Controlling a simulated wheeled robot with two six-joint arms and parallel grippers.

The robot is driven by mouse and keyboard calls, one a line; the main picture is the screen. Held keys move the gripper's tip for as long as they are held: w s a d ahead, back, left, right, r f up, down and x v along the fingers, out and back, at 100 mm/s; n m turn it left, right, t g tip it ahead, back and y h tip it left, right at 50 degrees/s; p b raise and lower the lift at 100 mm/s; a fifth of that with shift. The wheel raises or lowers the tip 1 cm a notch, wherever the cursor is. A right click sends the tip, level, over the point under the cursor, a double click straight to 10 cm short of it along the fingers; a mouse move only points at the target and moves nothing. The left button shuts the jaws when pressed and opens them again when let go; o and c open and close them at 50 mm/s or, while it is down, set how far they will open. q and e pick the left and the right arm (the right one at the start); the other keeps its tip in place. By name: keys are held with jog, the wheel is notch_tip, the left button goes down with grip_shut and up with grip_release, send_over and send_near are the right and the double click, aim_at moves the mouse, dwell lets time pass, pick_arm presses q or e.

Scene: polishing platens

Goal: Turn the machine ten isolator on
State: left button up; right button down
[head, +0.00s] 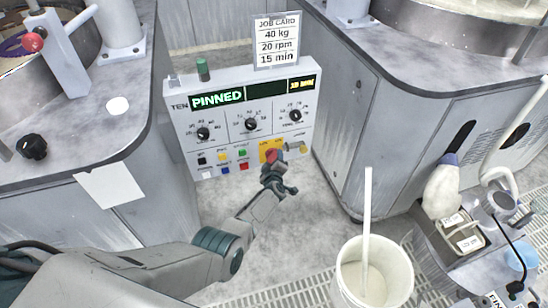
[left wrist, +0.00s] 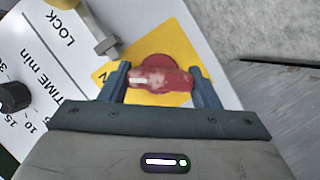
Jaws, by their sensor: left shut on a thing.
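The machine ten control panel (head: 222,132) is a pale box labelled TEN between two machines, with a green PINNED display (head: 217,98). Its isolator is a red handle (left wrist: 160,79) on a round red base over a yellow plate (left wrist: 176,45). The plate also shows in the head view at the panel's lower right (head: 266,147). My left gripper (head: 273,165) is at the isolator. In the left wrist view its two fingers (left wrist: 161,86) are shut on the red handle, one at each end. The plate's lettering is mostly hidden. My right gripper is not in view.
Dials (head: 250,124) and coloured buttons (head: 242,153) sit left of the isolator. A metal lock lever (left wrist: 103,38) is close beside the yellow plate. A white bucket (head: 347,283) with an upright stick stands right of my left arm. A job card (head: 277,40) tops the panel.

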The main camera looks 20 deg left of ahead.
pick_arm(q)
jog(key=shift+r+m+g+p, duration=0.1)
jog(key=shift+m+g+p, duration=0.2)
jog(key=shift+m+p, duration=0.2)
dwell(0.4)
jog(key=o, duration=1)
jog(key=shift+w, duration=0.1)
jog(key=shift+r, duration=0.1)
